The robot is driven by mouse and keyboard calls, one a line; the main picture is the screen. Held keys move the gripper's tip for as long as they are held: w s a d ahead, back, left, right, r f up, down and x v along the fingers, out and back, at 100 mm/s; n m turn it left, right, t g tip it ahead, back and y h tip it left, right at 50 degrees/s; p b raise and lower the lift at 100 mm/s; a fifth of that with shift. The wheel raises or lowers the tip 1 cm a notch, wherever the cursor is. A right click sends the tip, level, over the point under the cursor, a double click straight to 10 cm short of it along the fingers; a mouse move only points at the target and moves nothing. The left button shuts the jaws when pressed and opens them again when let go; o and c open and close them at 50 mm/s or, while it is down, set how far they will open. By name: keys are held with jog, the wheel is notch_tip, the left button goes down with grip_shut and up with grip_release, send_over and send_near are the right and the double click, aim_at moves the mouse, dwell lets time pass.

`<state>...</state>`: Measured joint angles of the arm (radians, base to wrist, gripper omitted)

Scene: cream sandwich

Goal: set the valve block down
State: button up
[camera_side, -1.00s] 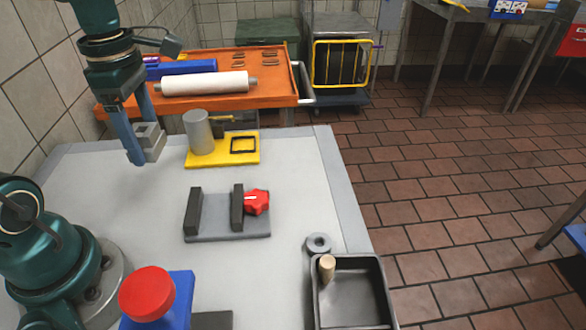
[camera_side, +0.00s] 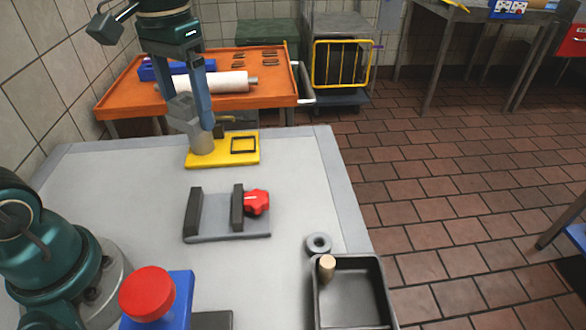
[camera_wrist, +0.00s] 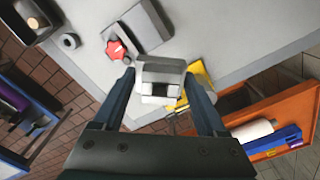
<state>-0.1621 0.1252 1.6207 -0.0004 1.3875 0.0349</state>
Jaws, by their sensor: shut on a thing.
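My gripper (camera_side: 190,114) is shut on the grey valve block (camera_side: 179,106), holding it in the air above the back of the table. In the wrist view the block (camera_wrist: 160,82) sits between my two fingers (camera_wrist: 159,77). In the side view a yellow plate (camera_side: 222,160) lies below and behind it, with a black square outline (camera_side: 243,145) on its right part. A grey cylinder (camera_side: 200,144) stands on its left part, partly hidden by the block and a finger. In the wrist view the block covers part of the yellow plate (camera_wrist: 203,73).
A grey vise-like fixture (camera_side: 212,222) with a red knob (camera_side: 257,202) stands mid-table. A grey ring (camera_side: 318,243) and a dark tray (camera_side: 350,262) lie front right. A red button (camera_side: 147,292) is at the front. An orange cart (camera_side: 125,92) stands behind the table.

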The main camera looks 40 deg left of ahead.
jog(key=shift+s+m, duration=0.1)
jog(key=shift+m, duration=0.5)
jog(key=shift+n, duration=0.7)
jog(key=n, duration=0.3)
jog(key=shift+f, duration=0.35)
jog(key=n, duration=0.4)
jog(key=shift+s+a+f+n, duration=0.25)
jog(key=shift+a+f+n, duration=0.05)
jog(key=shift+a+f, duration=0.1)
jog(key=s+a+f+n, duration=0.3)
jog(key=s+a+n, duration=0.3)
jog(key=n, duration=1.1)
jog(key=shift+n, duration=0.4)
